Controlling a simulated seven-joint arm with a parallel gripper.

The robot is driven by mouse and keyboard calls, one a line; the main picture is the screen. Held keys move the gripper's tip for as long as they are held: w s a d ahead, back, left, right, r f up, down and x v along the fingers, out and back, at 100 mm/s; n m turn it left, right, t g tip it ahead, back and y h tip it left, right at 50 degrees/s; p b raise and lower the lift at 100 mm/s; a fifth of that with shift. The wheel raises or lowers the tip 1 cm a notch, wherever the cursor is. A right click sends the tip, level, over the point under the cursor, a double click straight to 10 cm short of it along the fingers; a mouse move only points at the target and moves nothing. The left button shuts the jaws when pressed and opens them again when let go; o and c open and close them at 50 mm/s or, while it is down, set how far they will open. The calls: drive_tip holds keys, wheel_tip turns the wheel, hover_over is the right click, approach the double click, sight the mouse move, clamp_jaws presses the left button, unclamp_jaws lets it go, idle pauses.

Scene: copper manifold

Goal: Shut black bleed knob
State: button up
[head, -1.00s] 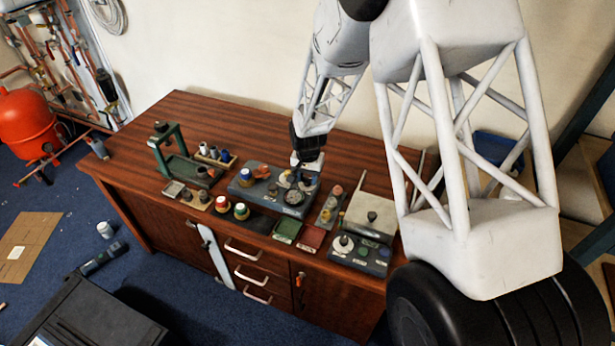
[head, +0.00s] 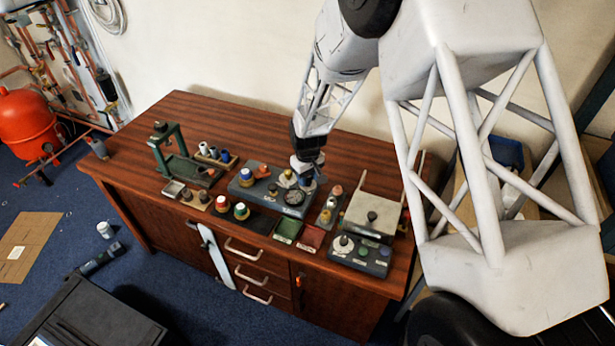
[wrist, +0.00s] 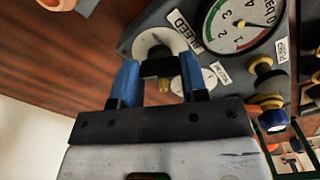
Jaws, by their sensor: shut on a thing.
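The black bleed knob (wrist: 158,68) shows in the wrist view between the blue fingers of my gripper (wrist: 160,82). It sits by a pale round plate with the label BLEED beside it. My gripper is shut on the knob, one finger on each side. A small brass part shows just below the knob. In the head view my gripper (head: 303,168) is down at the grey manifold block (head: 246,193), and the knob is hard to make out there.
A round pressure gauge (wrist: 240,22) is right of the knob, with a brass and black fitting (wrist: 265,72) below it. Green and red trays (head: 311,239) lie in front of the block. A green stand (head: 160,152) is at left. The rear of the wooden bench is clear.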

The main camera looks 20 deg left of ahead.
drive_tip(key=n, duration=0.6)
idle(0.5)
drive_tip(key=o, duration=0.9)
drive_tip(key=shift+r, duration=0.1)
drive_tip(key=shift+r, duration=3.85)
